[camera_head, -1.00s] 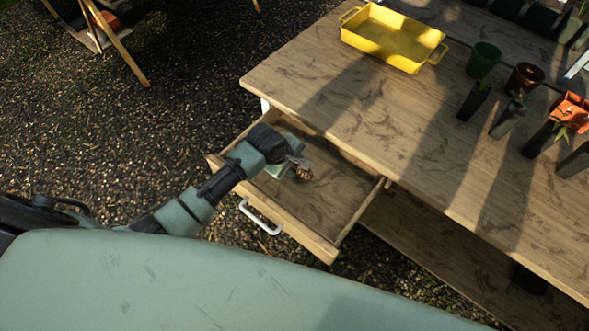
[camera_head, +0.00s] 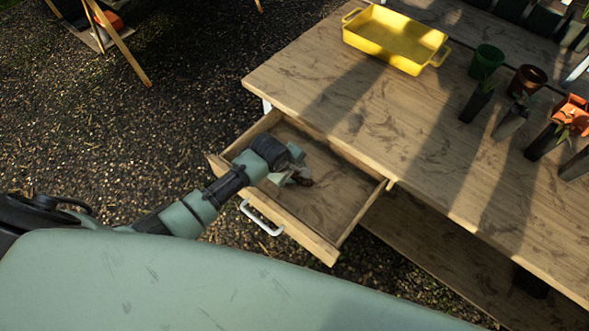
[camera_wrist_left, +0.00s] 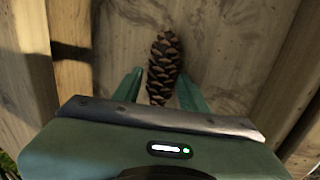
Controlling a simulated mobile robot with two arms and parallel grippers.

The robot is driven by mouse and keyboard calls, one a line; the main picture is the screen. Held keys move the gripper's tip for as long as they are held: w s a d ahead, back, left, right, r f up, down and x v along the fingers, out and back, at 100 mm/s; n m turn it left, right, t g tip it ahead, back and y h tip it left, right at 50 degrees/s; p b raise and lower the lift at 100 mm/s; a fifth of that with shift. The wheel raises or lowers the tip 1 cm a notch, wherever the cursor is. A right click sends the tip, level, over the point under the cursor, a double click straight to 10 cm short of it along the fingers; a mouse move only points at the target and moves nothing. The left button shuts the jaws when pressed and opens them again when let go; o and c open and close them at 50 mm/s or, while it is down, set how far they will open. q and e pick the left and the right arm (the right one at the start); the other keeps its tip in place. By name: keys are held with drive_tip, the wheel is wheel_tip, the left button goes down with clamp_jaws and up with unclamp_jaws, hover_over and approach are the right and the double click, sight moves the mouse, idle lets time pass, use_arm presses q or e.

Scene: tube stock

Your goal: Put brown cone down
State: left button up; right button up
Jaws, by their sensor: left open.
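The brown cone (camera_wrist_left: 163,68) is a pine cone lying on the wooden drawer bottom in the left wrist view. In the head view the cone (camera_head: 305,181) is a small brown shape, partly hidden by my gripper. My left gripper (camera_head: 296,178) is down inside the open drawer (camera_head: 330,207). Its fingers (camera_wrist_left: 161,90) are open, one on each side of the cone's near end, with small gaps showing beside it. My right gripper is not in view.
The drawer has a white handle (camera_head: 262,218) and low walls close around my gripper. The wooden table (camera_head: 370,125) above it holds a yellow tray (camera_head: 395,40), a green pot (camera_head: 486,60), a brown pot (camera_head: 527,79) and several dark planters. The rest of the drawer is clear.

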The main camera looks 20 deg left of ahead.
use_arm(q)
drive_tip(key=v, duration=1.2)
drive_tip(key=shift+p, duration=0.4)
drive_tip(key=shift+r, duration=0.1)
